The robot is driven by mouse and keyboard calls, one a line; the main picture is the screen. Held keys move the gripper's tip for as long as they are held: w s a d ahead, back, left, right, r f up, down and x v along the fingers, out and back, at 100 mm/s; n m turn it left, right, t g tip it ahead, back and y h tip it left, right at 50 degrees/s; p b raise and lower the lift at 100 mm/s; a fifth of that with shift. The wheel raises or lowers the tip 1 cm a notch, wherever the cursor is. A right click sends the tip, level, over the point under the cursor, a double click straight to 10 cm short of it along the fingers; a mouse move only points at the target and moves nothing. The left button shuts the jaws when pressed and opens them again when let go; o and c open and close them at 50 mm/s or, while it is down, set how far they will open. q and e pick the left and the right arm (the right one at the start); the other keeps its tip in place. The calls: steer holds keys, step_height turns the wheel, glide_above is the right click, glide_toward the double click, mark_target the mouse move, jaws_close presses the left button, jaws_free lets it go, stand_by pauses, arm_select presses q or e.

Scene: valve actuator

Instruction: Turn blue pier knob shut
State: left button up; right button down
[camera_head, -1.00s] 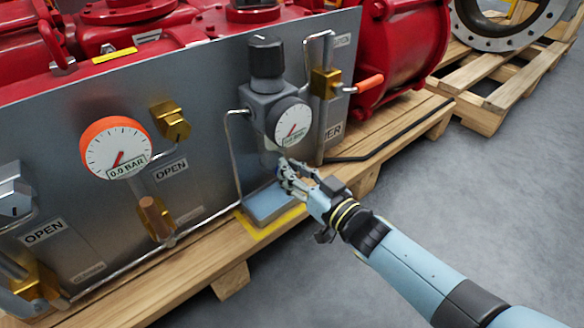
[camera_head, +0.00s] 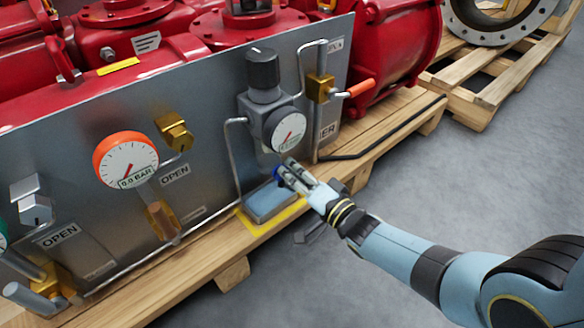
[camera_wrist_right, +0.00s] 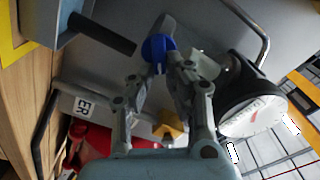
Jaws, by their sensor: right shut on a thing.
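The blue knob (camera_wrist_right: 158,48) shows in the right wrist view between the fingertips of my right gripper (camera_wrist_right: 160,58). My right gripper is shut on the knob. In the head view a small bit of blue (camera_head: 278,173) shows at the tips of my right gripper (camera_head: 288,174), and the fingers hide most of the knob. The knob sits under the grey regulator with a white-faced gauge (camera_head: 288,132), above a blue-grey block (camera_head: 270,202). My left gripper is not in view.
A steel panel (camera_head: 215,110) stands behind, with pipes, brass fittings and an orange-rimmed gauge (camera_head: 126,160). A valve with an orange handle (camera_head: 360,88) is at upper right. The wooden pallet (camera_head: 190,277) runs along the front. Grey floor (camera_head: 440,180) is clear at right.

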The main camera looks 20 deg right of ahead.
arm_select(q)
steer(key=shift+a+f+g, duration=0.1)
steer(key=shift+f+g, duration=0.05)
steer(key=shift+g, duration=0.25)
arm_select(e)
steer(key=shift+d+f+m, duration=0.1)
steer(key=shift+f+m, duration=0.1)
steer(key=shift+m, duration=0.95)
steer(key=shift+d+f+m, duration=0.1)
steer(key=shift+f+m, duration=0.05)
steer(key=shift+m, duration=0.95)
steer(key=shift+f+m, duration=0.2)
steer(key=shift+m, duration=0.95)
steer(key=c, duration=1.3)
jaws_free()
steer(key=shift+c, duration=0.2)
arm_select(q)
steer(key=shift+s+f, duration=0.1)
arm_select(e)
steer(key=v, duration=1.2)
